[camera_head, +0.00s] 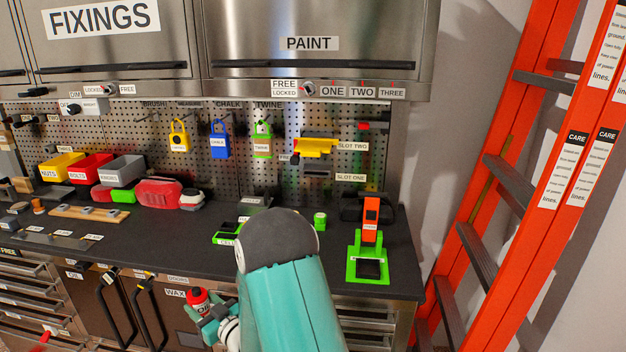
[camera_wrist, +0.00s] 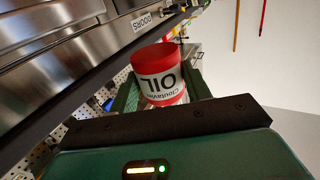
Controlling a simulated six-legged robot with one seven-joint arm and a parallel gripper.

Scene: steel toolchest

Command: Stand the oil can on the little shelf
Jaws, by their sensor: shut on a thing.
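The oil can (camera_head: 197,296), red-topped with a white OIL label, is in front of the lower cabinet, below the worktop edge. My gripper (camera_head: 208,318) is shut on it. In the wrist view the oil can (camera_wrist: 161,77) sits between the two green fingers of my gripper (camera_wrist: 163,92); its lettering appears upside down there. In the head view the can looks roughly upright, slightly tilted. My teal arm hides part of the worktop and cabinet front. I cannot tell for sure which surface is the little shelf.
Black door handles (camera_head: 149,312) stick out left of the can, near a WAX label (camera_head: 175,294). An orange ladder (camera_head: 497,190) stands at right.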

